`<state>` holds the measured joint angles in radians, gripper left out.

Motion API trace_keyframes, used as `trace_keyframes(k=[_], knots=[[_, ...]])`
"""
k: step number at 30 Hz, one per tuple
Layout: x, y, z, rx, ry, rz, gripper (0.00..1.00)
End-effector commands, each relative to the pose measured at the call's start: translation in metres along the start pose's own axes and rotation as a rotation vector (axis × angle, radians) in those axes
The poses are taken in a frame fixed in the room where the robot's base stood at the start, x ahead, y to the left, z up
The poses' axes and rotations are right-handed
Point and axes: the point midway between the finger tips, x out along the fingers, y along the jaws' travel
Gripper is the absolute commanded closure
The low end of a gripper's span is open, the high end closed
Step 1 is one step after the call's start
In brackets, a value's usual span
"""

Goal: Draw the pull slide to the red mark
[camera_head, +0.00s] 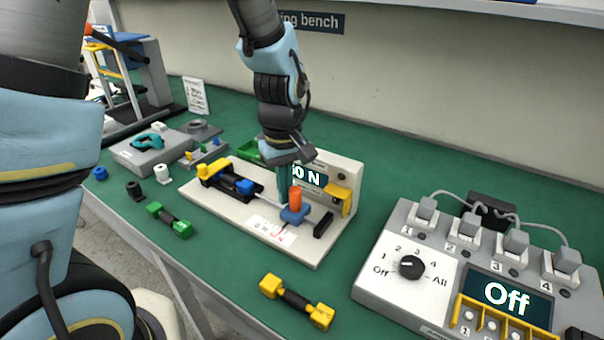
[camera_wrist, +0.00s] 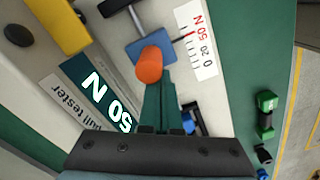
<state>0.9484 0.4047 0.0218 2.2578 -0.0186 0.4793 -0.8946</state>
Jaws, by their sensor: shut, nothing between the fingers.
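The pull tester (camera_head: 222,207) is a pale plate with an upright back panel on the bench. Its blue slide (camera_head: 292,216) carries an upright orange peg (camera_head: 295,198); both also show in the wrist view, the slide (camera_wrist: 150,45) and the peg (camera_wrist: 149,66). The scale card (camera_wrist: 197,45) reads 0, 20 and a red 50 N; the slide's edge lies near the red 50 N end. The display (camera_wrist: 98,92) reads 50 N. My gripper (camera_head: 284,203) is shut and empty, its teal fingers (camera_wrist: 159,85) right beside the peg. Whether they touch it is unclear.
A yellow-and-black piece (camera_head: 225,178) lies at the plate's left end. A green-ended dumbbell (camera_head: 170,220) and a yellow-ended one (camera_head: 297,302) lie in front. A control box (camera_head: 380,290) reading Off stands at right. Green bench is clear between the tester and the box.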

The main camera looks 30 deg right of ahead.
Motion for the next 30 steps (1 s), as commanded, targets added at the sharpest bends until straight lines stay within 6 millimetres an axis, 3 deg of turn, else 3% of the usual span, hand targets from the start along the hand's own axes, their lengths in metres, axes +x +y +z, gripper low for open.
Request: trace_keyframes(k=[19,30], knots=[[-0.002,-0.008,-0.013,0.000,0.000,0.000,1.00],[-0.028,-0.008,-0.013,0.000,0.000,0.000,1.00]])
